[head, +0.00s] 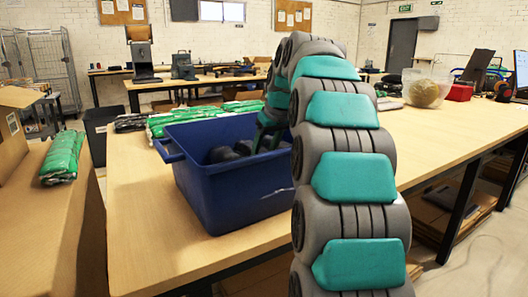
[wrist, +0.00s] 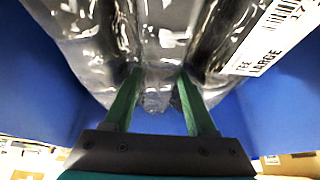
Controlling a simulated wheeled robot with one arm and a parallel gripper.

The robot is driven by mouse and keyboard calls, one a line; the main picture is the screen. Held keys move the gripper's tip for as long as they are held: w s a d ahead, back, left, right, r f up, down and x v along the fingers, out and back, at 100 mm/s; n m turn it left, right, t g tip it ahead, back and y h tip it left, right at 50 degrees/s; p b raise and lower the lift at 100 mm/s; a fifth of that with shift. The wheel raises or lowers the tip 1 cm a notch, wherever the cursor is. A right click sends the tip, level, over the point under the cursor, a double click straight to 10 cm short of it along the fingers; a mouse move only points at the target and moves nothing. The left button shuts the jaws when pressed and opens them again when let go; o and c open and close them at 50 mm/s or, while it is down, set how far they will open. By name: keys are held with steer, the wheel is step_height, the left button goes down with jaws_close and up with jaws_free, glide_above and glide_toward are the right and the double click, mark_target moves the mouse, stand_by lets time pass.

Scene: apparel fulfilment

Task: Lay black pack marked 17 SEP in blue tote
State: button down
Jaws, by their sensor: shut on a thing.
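The blue tote (head: 232,198) stands on the wooden table in the head view, and my arm reaches down into it. In the wrist view, my gripper (wrist: 158,74) is shut on the near edge of a glossy black pack (wrist: 95,45) in clear film. A white label at the pack's right reads LARGE, with a 17 at the picture's edge; the rest of the date is cut off. Blue tote walls (wrist: 30,85) show on both sides of the pack. Whether the pack touches the tote floor I cannot tell.
Green packs (head: 190,118) lie on the table behind the tote, with a dark pack (head: 130,122) beside them. Another green pack (head: 62,157) lies on a cardboard box at the left. A clear bowl (head: 427,90) and a red box (head: 459,92) stand back right.

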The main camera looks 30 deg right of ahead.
steer(key=shift+f+b, duration=0.35)
steer(key=shift+f, duration=0.25)
steer(key=shift+c, duration=1)
jaws_free()
steer(key=shift+r+p, duration=0.6)
steer(key=shift+r, duration=0.25)
steer(key=v, duration=0.8)
steer(key=shift+s+r+b, duration=0.2)
steer(key=shift+r+b, duration=0.05)
steer(key=shift+b, duration=0.1)
steer(key=p+v, duration=0.1)
steer(key=v, duration=0.2)
steer(key=shift+p, duration=0.3)
